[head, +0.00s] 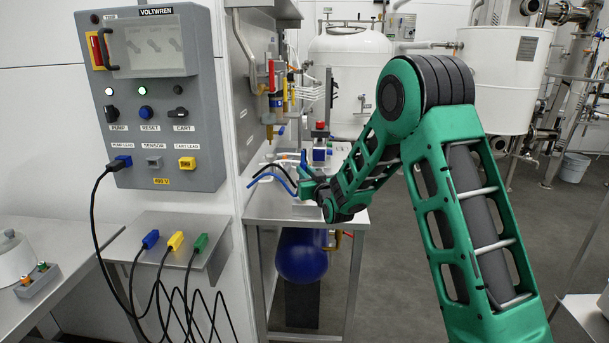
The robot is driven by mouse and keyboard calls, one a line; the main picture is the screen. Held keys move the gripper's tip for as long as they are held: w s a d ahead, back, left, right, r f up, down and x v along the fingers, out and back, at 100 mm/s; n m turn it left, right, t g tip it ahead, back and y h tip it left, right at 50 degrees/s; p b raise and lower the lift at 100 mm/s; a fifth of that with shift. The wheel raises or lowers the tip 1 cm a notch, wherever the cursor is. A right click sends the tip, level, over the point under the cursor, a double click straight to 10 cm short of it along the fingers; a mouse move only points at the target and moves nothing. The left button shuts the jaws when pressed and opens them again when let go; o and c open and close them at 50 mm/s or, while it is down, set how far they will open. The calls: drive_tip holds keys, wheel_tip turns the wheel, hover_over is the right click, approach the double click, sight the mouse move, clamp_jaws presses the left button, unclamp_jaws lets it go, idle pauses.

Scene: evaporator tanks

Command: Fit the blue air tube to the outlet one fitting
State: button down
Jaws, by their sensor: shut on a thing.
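My gripper (307,183) is at the end of my green arm, low over the steel bench beside the grey panel. It is small here and partly hidden by my wrist. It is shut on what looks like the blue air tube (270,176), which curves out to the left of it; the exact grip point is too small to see. A small unit with a red top and blue body (320,150) stands on the bench just behind my gripper. I cannot make out which fitting is outlet one, nor whether the tube touches any fitting.
A black tube (268,166) curves beside the blue one. A regulator assembly (275,90) hangs on the panel above the bench (262,211). A blue tank (301,257) sits below. A control box (155,95) and hanging leads are at left. Floor right of the bench is clear.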

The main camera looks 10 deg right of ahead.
drive_tip(key=shift+f, duration=1.25)
drive_tip(key=c, duration=1.6)
unclamp_jaws()
drive_tip(key=shift+r, duration=3)
